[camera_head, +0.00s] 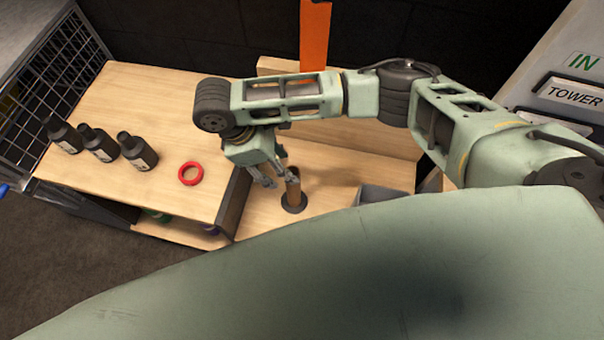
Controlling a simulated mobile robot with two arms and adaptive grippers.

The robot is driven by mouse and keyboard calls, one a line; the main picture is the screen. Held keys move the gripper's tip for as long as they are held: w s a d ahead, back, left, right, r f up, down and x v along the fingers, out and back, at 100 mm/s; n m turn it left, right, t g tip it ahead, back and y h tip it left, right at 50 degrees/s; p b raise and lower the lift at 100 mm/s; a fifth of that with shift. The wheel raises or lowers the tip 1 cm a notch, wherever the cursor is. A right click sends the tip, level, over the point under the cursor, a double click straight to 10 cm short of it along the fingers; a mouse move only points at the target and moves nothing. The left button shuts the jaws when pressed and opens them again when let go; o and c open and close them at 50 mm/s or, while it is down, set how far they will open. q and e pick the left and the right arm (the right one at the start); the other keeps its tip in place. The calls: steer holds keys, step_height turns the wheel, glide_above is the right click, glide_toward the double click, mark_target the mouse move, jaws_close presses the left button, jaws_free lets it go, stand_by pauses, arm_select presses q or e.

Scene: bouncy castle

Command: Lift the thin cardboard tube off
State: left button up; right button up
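I cannot tell whether a finger touches the tube. My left gripper is not in view.
A wooden bench (145,115) at left holds several black bottles (100,145) and a red ring (190,173). A grey bin (382,194) stands right of the tube. An orange upright piece (314,38) is behind. A wire rack (60,75) stands far left.

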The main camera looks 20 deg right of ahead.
mark_target(293, 188)
steer(key=p+x, duration=0.2)
steer(key=x, duration=0.4)
steer(key=shift+s+f+p, duration=0.2)
steer(key=shift+s+p, duration=0.05)
steer(key=shift+p, duration=0.05)
steer(key=shift+f, duration=0.3)
steer(key=c, duration=0.5)
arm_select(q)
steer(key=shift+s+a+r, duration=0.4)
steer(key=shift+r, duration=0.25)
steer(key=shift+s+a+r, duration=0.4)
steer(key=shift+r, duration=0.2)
arm_select(e)
steer(key=c, duration=0.6)
steer(key=shift+r, duration=0.1)
steer(key=shift+c, duration=0.2)
